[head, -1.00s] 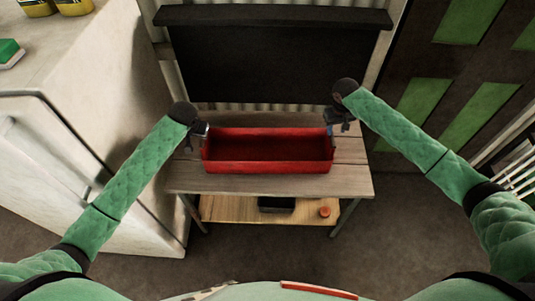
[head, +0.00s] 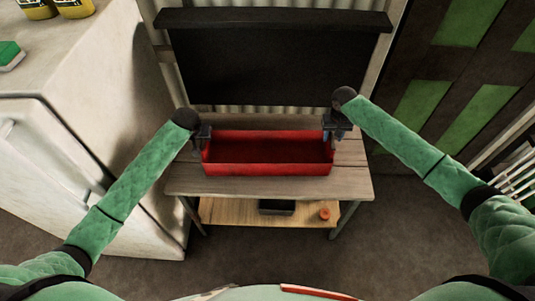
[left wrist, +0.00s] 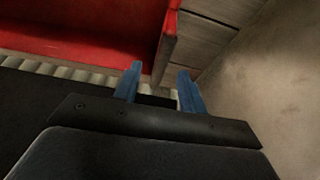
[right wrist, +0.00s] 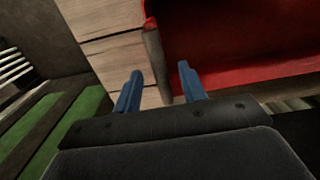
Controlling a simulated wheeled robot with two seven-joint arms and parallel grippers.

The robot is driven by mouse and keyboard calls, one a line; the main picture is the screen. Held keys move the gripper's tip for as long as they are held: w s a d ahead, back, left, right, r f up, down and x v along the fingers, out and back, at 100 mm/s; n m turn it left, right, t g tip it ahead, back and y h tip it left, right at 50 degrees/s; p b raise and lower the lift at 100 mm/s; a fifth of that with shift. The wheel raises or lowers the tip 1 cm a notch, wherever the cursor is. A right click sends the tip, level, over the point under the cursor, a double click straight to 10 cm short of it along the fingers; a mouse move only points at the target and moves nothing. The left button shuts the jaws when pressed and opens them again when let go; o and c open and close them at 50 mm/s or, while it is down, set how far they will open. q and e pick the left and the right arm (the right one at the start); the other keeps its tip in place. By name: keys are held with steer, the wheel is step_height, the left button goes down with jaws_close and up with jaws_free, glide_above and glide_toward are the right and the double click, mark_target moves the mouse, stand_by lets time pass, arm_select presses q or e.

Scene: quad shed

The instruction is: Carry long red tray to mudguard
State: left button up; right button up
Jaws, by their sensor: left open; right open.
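The long red tray (head: 268,168) sits on the wooden bench top, its long side running left to right. My left gripper (head: 203,147) is open at the tray's left end. In the left wrist view its blue fingers (left wrist: 157,88) are apart near the tray's end wall (left wrist: 166,45). My right gripper (head: 333,136) is open at the tray's right end. In the right wrist view its fingers (right wrist: 160,85) are apart near the other end wall (right wrist: 157,62). Neither gripper visibly holds the tray. I cannot make out a mudguard.
The wooden bench (head: 350,183) has a lower shelf with a dark box (head: 276,207) and a small orange thing (head: 324,214). A pale cabinet (head: 130,210) stands close on the left. A dark panel (head: 275,60) is behind. A green-and-black door (head: 430,100) is at right.

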mark_target(203, 141)
arm_select(q)
steer(key=shift+x, duration=2.7)
arm_select(e)
steer(key=shift+f, duration=2.65)
arm_select(q)
jaws_close()
arm_select(e)
jaws_close()
steer(key=shift+w, duration=0.1)
